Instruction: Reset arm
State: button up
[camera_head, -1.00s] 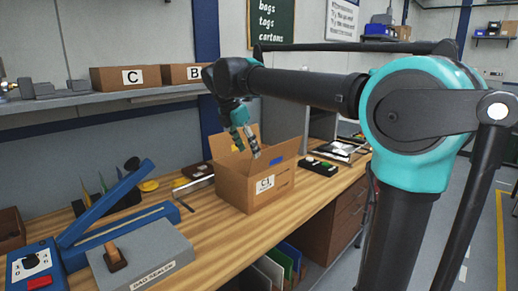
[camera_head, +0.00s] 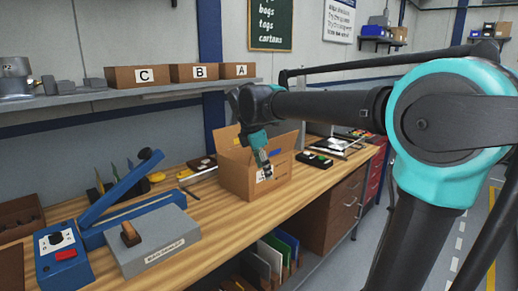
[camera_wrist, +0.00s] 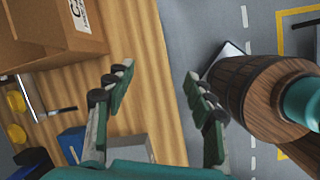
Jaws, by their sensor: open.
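My gripper (camera_head: 264,164) hangs at the end of my arm, in front of the open cardboard box (camera_head: 240,186) on the wooden workbench in the head view. In the wrist view my gripper (camera_wrist: 158,85) has its two fingers spread wide with nothing between them. Below the gap lie the bench's front edge and the grey floor. The box (camera_wrist: 50,50) shows at the upper left of the wrist view, beside the left finger and apart from it. Its label is partly hidden by my gripper in the head view.
A bag sealer (camera_head: 155,240) and a blue control box (camera_head: 64,262) stand at the bench's left. A shelf (camera_head: 150,92) with boxes C, B and A runs above. A button panel (camera_head: 314,159) lies right of the box. In the wrist view a wooden barrel-like object (camera_wrist: 262,95) is at right.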

jog(key=s+d+f+m+y, duration=0.1)
jog(key=s+d+f+m, duration=0.5)
jog(key=f, duration=0.3)
jog(key=s+d+f+m+t, duration=0.1)
jog(key=s+d+f+m, duration=0.4)
jog(key=f+m, duration=0.3)
jog(key=s+d+f+m+y, duration=0.1)
jog(key=s+d+f+m, duration=0.5)
jog(key=s+f+m, duration=0.2)
notch_tip(320, 180, down, 2)
jog(key=shift+d+f+y, duration=0.1)
jog(key=shift+d+y, duration=0.2)
jog(key=shift+d, duration=0.05)
